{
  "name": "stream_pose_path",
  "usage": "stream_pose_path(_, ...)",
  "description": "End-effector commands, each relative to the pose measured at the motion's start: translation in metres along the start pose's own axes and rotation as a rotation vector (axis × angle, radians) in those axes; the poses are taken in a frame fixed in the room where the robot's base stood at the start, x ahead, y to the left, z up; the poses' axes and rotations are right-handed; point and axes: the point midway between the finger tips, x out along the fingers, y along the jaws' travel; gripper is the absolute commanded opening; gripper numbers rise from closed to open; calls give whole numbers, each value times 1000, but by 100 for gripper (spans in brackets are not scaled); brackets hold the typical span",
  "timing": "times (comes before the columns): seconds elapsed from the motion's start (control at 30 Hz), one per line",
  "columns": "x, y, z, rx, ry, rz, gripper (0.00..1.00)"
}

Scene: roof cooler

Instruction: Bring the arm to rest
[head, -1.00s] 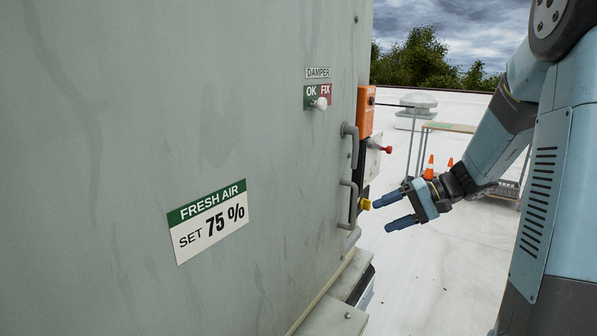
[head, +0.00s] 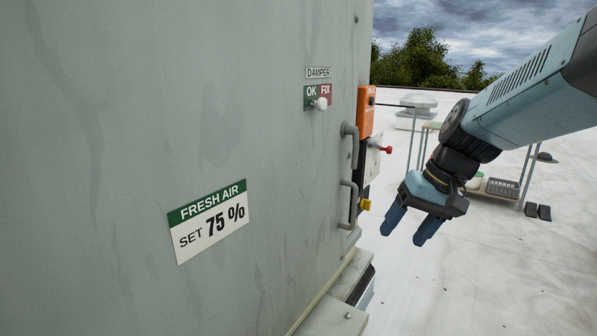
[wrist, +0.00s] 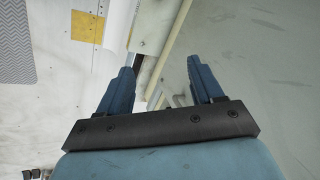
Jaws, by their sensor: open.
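My gripper (head: 408,229) is open and empty in the head view, with its two blue fingers pointing down and to the left. It hangs in the air to the right of the grey cooler cabinet (head: 110,110), apart from it. In the wrist view my gripper (wrist: 157,82) shows its fingers spread with nothing between them. Beyond the fingers are the cabinet's base edge and the pale roof. My arm reaches in from the upper right of the head view.
A DAMPER panel (head: 317,97) and a FRESH AIR sign (head: 208,221) face me. A bench (head: 433,125) stands behind.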

Motion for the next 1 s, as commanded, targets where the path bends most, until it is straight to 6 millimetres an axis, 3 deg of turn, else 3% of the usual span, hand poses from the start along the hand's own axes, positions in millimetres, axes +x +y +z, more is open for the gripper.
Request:
stream_pose_path(0.5, -43, 10, 52, -81, 233, 265, 66)
stream_pose_path(1.0, -59, 16, 66, -103, 341, 337, 66)
